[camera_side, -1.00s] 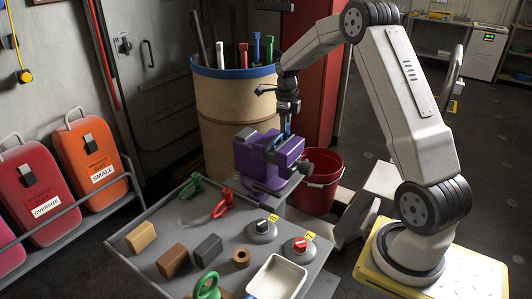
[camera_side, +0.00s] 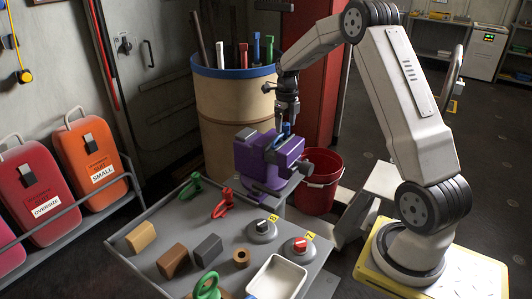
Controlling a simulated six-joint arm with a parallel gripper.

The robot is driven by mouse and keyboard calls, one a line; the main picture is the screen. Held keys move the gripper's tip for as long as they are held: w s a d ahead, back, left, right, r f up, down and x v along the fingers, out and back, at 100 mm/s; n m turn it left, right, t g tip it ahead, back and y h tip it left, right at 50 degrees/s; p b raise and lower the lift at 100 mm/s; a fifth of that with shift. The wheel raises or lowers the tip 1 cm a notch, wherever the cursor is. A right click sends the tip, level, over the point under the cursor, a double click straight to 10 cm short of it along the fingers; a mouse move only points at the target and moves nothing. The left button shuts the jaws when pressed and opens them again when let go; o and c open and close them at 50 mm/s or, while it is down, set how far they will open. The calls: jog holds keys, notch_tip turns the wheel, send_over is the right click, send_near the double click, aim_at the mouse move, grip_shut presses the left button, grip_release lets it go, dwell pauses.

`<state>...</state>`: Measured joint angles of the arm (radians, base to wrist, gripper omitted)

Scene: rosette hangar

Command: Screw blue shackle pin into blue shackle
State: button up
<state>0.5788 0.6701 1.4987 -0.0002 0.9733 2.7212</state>
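The blue shackle (camera_side: 281,141) sits in the jaws of a purple vise (camera_side: 259,160) at the corner of the grey work table. My gripper (camera_side: 287,122) points straight down right above the vise, with its fingertips at the top of the blue shackle. The fingers are small and dark here, so I cannot tell whether they are shut on something. I cannot make out the blue shackle pin apart from the shackle; it may be hidden between the fingers.
A green shackle (camera_side: 193,186) and a red shackle (camera_side: 222,204) lie on the grey table (camera_side: 222,240), with several blocks, two round bases and a white tray (camera_side: 277,277). A drum (camera_side: 226,122) with upright bars stands behind the vise, a red bucket (camera_side: 320,182) to its right.

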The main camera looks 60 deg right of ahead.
jog(key=shift+r, duration=0.1)
jog(key=shift+r, duration=1.95)
jog(key=shift+n, duration=0.3)
jog(key=n, duration=1)
jog(key=shift+n, duration=0.4)
jog(key=n, duration=0.5)
jog(key=shift+n, duration=0.4)
jog(key=n, duration=0.6)
jog(key=shift+n, duration=0.4)
